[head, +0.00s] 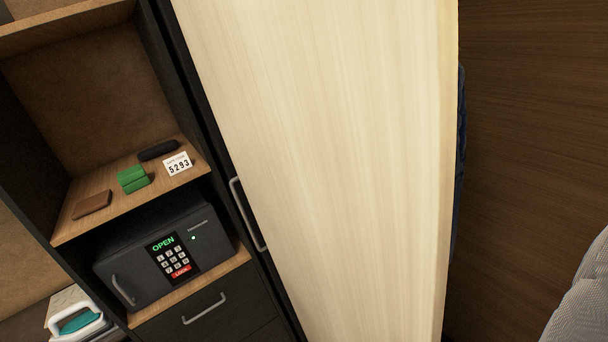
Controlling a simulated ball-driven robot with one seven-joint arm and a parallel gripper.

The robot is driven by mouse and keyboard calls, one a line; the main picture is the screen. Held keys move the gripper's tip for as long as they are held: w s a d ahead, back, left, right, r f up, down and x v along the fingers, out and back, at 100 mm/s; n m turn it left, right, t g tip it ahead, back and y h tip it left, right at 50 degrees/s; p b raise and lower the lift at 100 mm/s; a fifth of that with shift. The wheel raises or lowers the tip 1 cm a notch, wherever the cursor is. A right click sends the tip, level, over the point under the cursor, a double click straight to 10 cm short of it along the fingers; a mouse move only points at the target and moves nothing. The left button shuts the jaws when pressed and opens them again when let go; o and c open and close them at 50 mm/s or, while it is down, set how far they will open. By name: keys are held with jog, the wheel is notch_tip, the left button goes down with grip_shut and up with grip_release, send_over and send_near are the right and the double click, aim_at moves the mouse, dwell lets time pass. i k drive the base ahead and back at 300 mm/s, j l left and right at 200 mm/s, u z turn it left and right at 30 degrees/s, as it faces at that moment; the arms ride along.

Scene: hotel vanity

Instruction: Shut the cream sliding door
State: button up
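The cream sliding door (330,150) is a tall, light wood-grain panel that fills the middle of the head view, tilted in the picture. A vertical metal handle (248,214) shows by its left edge, beside the dark cabinet frame. Right of the panel's right edge is a dark gap with a narrow strip of dark blue cloth (459,165). My gripper is not in view.
A drawer handle (204,309) sits below. An iron (80,322) is at bottom left. A brown wood wall (535,120) stands right.

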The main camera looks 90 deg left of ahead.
aim_at(336, 120)
jog(key=u, duration=1.9)
